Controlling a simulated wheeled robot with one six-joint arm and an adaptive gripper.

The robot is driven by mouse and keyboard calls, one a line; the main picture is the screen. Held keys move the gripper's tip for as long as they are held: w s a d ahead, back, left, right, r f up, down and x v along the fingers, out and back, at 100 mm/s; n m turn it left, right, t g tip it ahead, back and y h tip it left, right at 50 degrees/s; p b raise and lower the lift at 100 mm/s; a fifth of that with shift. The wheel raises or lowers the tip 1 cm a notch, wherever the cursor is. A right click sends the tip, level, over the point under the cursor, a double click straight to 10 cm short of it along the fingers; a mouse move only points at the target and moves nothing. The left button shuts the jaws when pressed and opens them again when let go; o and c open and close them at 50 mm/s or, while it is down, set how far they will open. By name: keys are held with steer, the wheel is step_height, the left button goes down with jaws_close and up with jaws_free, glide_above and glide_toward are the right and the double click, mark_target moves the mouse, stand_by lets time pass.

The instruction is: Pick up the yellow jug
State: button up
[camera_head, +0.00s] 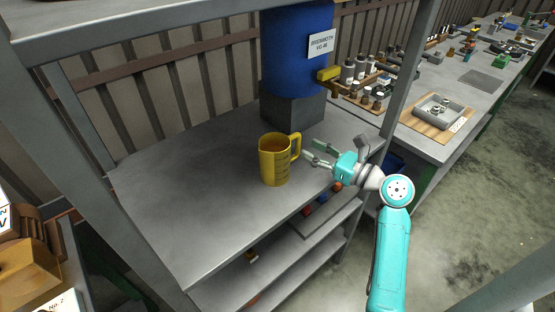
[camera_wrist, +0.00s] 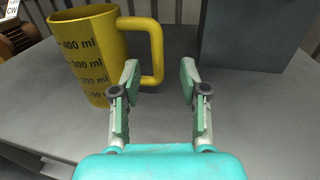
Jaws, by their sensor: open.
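The yellow jug (camera_head: 274,162) stands upright on the grey shelf, with its handle towards the right in the head view. In the wrist view the jug (camera_wrist: 92,52) is at the upper left, with dark ml markings on its side and its handle (camera_wrist: 152,50) pointing right. My gripper (camera_head: 313,152) is to the right of the jug, near the handle side. In the wrist view my gripper (camera_wrist: 160,75) is open, its fingers spread and empty. The left fingertip appears just in front of the lower handle; I cannot tell whether it touches.
A blue dispenser (camera_head: 294,50) on a grey block (camera_head: 292,108) stands behind the jug, with a yellow spout (camera_head: 328,74) on its right. A metal post (camera_head: 405,75) rises right of my gripper. The shelf surface (camera_head: 205,190) left of the jug is clear.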

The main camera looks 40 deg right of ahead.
mark_target(297, 154)
steer(key=shift+x, duration=2.65)
steer(key=shift+a+f, duration=0.1)
steer(key=shift+c, duration=0.2)
steer(key=shift+s, duration=0.1)
jaws_close()
